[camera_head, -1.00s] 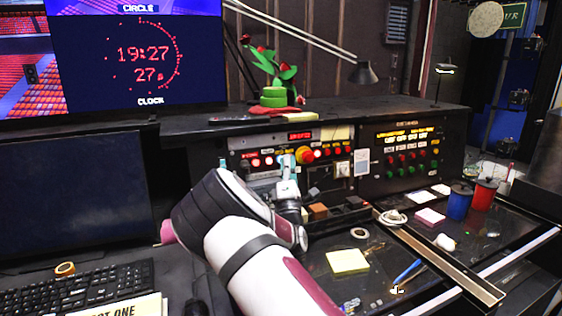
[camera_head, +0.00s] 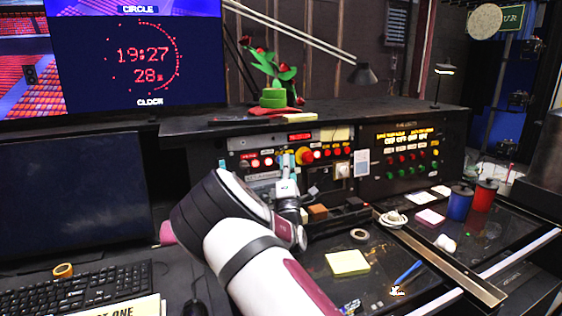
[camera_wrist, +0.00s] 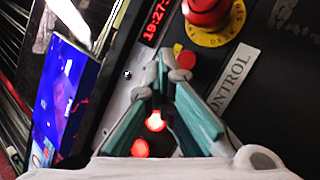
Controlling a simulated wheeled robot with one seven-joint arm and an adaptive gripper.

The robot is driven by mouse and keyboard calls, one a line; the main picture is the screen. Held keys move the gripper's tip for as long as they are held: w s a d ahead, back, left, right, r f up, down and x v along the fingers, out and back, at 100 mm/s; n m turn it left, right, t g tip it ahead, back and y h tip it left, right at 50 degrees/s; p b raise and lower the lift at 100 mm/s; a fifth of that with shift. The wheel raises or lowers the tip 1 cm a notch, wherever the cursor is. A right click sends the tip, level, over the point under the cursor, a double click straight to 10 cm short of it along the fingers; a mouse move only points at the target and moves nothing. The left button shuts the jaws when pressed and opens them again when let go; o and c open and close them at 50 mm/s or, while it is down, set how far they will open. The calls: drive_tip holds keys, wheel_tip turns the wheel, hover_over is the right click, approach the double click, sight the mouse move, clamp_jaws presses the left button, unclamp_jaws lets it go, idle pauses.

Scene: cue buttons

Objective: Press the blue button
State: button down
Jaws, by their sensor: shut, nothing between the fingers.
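My gripper (camera_head: 286,160) is at the front of the left control panel (camera_head: 232,144), left of a large red button (camera_head: 305,156) on a yellow base. In the wrist view, the teal fingers of my gripper (camera_wrist: 167,62) meet at their tips, with nothing held. The tips are close over the panel, but I cannot tell whether they touch it. Two lit red buttons, one of them here (camera_wrist: 155,121), show in the gap between the fingers. I cannot make out a blue button in either view; the fingers hide part of the panel.
A second panel (camera_head: 378,178) with red and green buttons stands to the right. The desk holds a yellow note pad (camera_head: 346,262), a tape roll (camera_head: 359,235), a blue can (camera_head: 459,204) and a red can (camera_head: 484,195).

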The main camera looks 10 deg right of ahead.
drive_tip(key=shift+a+f, duration=0.2)
drive_tip(key=shift+a, duration=0.05)
drive_tip(key=shift+s+d+p, duration=0.15)
drive_tip(key=shift+s+p, duration=0.35)
drive_tip(key=shift+s, duration=0.05)
drive_tip(key=shift+s+d, duration=0.1)
drive_tip(key=shift+s, duration=0.05)
drive_tip(key=s+p, duration=0.2)
drive_tip(key=s, duration=0.1)
drive_tip(key=s+d+p, duration=0.1)
drive_tip(key=shift+s+r, duration=0.35)
drive_tip(key=shift+r, duration=0.05)
idle(0.6)
